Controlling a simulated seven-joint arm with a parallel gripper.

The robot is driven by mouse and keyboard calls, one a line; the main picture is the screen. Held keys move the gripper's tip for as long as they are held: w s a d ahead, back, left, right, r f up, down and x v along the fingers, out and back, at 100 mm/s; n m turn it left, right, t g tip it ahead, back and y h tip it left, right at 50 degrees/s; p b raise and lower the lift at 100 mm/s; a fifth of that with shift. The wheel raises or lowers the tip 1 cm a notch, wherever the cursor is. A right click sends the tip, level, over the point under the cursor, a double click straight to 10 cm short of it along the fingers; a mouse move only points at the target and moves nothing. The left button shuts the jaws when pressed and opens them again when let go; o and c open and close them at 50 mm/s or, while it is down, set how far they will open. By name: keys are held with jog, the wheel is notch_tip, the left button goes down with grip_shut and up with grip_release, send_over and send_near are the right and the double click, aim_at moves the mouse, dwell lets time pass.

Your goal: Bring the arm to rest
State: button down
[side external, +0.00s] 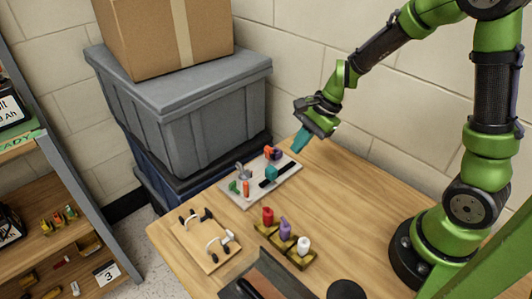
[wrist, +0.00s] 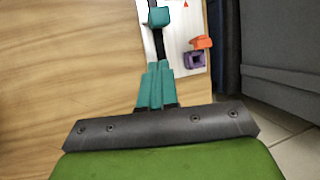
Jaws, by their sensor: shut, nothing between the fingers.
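My gripper (side external: 302,138) has teal fingers and hangs above the back edge of the wooden table, tilted downward. In the wrist view its fingers (wrist: 158,70) lie side by side, shut, with nothing between them. Below and to the left of it in the side view, a white board (side external: 240,196) lies on the table. The board carries a dark strip (side external: 282,172), a teal piece (side external: 271,173), an orange and purple pair (side external: 273,153) and several other small parts. In the wrist view the teal piece (wrist: 158,17) shows beyond the fingertips.
A wooden holder with red, purple and white pieces (side external: 285,231) stands mid-table. A small wooden board with clips (side external: 205,243) lies at the left edge. Grey bins (side external: 185,105) with a cardboard box (side external: 165,35) stand behind. The table's back right (side external: 350,175) is clear.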

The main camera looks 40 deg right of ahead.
jog(key=shift+v, duration=1)
jog(key=s+a+r+n+t+h, duration=0.2)
jog(key=s+a+r+n+t, duration=0.1)
jog(key=s+r+n, duration=1)
jog(key=shift+r+t, duration=0.5)
jog(key=shift+r, duration=0.35)
